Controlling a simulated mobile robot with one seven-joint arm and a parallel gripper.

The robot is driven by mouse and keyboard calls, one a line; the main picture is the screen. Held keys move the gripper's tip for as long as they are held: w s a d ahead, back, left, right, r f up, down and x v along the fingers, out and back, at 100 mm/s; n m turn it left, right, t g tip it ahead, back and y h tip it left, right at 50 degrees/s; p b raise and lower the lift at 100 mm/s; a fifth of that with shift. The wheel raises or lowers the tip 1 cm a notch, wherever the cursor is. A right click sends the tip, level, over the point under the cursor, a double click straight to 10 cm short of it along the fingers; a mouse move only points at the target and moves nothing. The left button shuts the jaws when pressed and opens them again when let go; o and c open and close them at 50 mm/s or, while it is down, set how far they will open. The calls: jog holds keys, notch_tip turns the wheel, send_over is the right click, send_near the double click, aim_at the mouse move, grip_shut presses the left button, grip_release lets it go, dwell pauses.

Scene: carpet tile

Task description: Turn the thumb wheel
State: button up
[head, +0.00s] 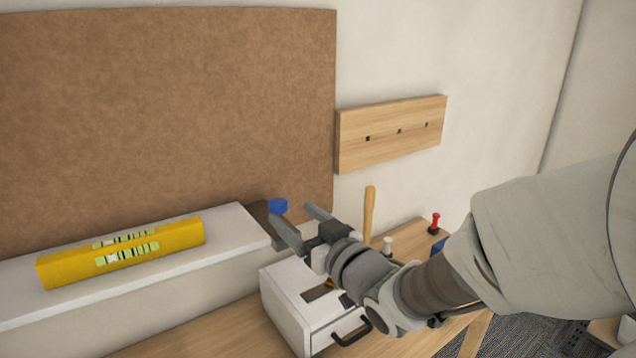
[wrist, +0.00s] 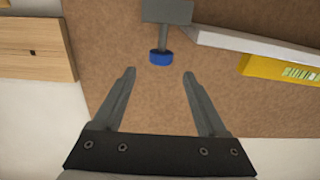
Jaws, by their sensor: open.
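The thumb wheel is a small blue knob (head: 278,206) on a dark grey block (head: 258,217) at the right end of the white shelf. In the wrist view the blue knob (wrist: 161,57) sits below the grey block (wrist: 167,12), just beyond and between the fingertips. My gripper (head: 297,222) is open and empty, with its fingers pointing at the knob. In the wrist view my gripper (wrist: 160,73) shows both fingers spread, one on each side of the knob's line. I see no contact with the knob.
A yellow spirit level (head: 122,250) lies on the white shelf (head: 150,274) to the left. Below my arm stands a white drawer box (head: 284,305) on the wooden bench (head: 215,335). A wooden handle (head: 369,213) stands upright behind my gripper. A wooden board (head: 390,133) hangs on the wall.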

aim_at(283, 207)
jog(key=x, duration=0.7)
jog(key=shift+f, duration=0.1)
jog(key=shift+c, duration=0.2)
grip_shut()
